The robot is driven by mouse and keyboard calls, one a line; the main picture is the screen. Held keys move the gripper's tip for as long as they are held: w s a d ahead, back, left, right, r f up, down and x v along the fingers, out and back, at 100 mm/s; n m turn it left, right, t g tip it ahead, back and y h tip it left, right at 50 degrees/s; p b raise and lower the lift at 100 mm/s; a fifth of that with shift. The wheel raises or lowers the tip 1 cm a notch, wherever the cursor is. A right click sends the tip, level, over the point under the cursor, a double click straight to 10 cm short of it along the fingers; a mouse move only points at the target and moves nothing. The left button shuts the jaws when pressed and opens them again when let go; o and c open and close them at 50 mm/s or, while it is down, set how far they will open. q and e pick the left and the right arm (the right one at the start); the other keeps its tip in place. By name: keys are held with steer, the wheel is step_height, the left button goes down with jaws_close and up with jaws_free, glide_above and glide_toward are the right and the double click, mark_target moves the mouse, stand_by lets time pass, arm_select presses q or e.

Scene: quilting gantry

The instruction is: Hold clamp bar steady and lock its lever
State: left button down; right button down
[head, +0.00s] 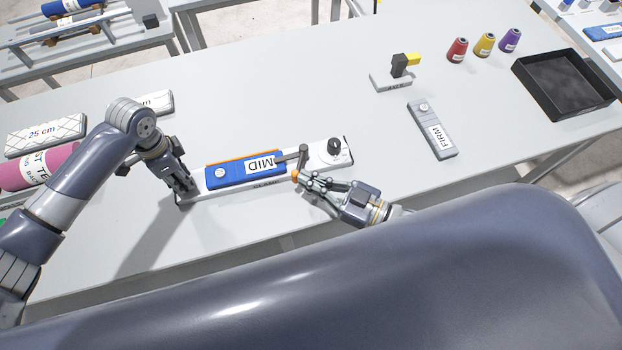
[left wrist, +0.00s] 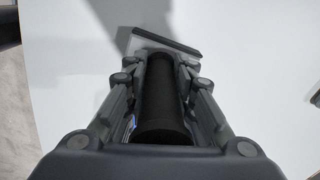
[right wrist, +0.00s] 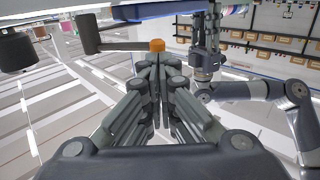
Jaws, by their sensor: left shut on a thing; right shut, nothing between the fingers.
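The clamp (head: 343,157) is a long white plate with a blue block marked MID (head: 232,173) lying along it and an orange strip behind the block. My left gripper (head: 184,190) is shut on a black cylindrical handle (left wrist: 163,95) at the clamp's left end. My right gripper (head: 301,177) is shut and empty, its fingertips right by the orange tip; I cannot tell if they touch.
A black knob (head: 335,145) stands on the clamp's right end. A grey FIRM block (head: 432,130), a small stand (head: 391,82), several thread cones (head: 484,45) and a black tray (head: 590,105) lie to the right. A 25 cm block (head: 45,134) lies left.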

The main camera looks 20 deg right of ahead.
arm_select(q)
steer(key=shift+s+f, duration=0.25)
steer(key=shift+f, duration=0.05)
arm_select(e)
steer(key=shift+w+a, duration=0.35)
steer(key=shift+a, duration=0.3)
arm_select(q)
steer(key=shift+d, duration=0.25)
arm_select(e)
steer(key=shift+s, duration=0.15)
steer(key=shift+s+d, duration=0.3)
arm_select(q)
steer(key=shift+a, duration=0.2)
arm_select(e)
steer(key=v, duration=1.3)
steer(key=shift+s+a, duration=0.15)
steer(key=shift+s, duration=0.2)
